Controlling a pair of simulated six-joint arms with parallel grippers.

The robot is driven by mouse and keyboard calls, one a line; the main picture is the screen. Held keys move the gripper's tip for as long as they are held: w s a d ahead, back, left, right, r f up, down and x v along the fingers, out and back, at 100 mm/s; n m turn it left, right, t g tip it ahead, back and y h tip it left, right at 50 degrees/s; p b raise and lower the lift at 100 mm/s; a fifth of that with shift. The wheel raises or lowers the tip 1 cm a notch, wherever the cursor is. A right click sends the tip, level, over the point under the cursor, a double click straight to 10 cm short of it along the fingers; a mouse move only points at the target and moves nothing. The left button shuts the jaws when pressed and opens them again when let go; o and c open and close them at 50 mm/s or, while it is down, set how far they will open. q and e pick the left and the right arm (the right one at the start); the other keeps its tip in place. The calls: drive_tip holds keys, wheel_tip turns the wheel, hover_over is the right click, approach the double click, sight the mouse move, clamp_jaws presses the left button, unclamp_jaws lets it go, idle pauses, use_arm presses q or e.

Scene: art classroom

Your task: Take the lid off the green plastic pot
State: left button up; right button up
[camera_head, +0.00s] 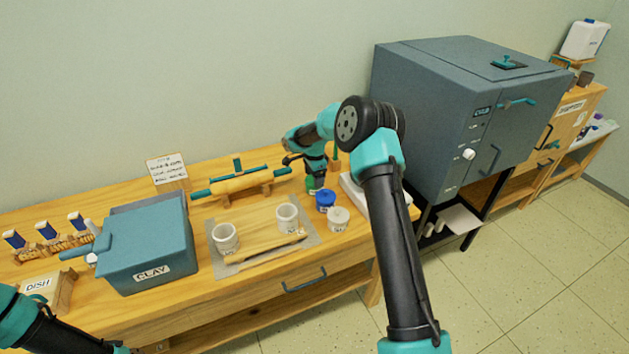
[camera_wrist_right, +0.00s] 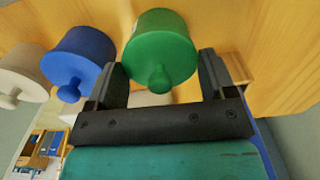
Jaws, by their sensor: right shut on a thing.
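The green plastic pot (camera_wrist_right: 156,24) stands on the wooden table, with its round knobbed lid (camera_wrist_right: 158,62) on top. In the head view only a bit of green (camera_head: 311,183) shows under my right gripper (camera_head: 314,176). In the right wrist view my right gripper (camera_wrist_right: 162,62) has one finger on each side of the lid and is shut on it. The lid appears seated on the pot, with no gap that I can see. My left arm enters at the lower left of the head view; its gripper is out of frame.
A blue pot (camera_head: 325,200) and a white pot (camera_head: 338,217) stand close beside the green one. Two white cups (camera_head: 226,240) are on a grey mat (camera_head: 211,220). A rolling pin (camera_head: 242,183) lies behind. A clay bin (camera_head: 150,255) is left; a large kiln (camera_head: 440,110) stands right.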

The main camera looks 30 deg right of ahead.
drive_tip(key=shift+r, duration=0.1)
drive_tip(key=shift+r, duration=0.4)
wheel_tip(320, 180, up, 3)
drive_tip(key=shift+f, duration=0.1)
drive_tip(key=s+a, duration=0.2)
drive_tip(key=s, duration=0.2)
drive_tip(key=s+a+r, duration=0.1)
drive_tip(key=s+a, duration=0.2)
drive_tip(key=s, duration=0.2)
drive_tip(key=s+a, duration=0.3)
drive_tip(key=s, duration=0.1)
drive_tip(key=shift+s+a+r, duration=0.15)
drive_tip(key=shift+s+a, duration=0.05)
drive_tip(key=shift+s, duration=0.15)
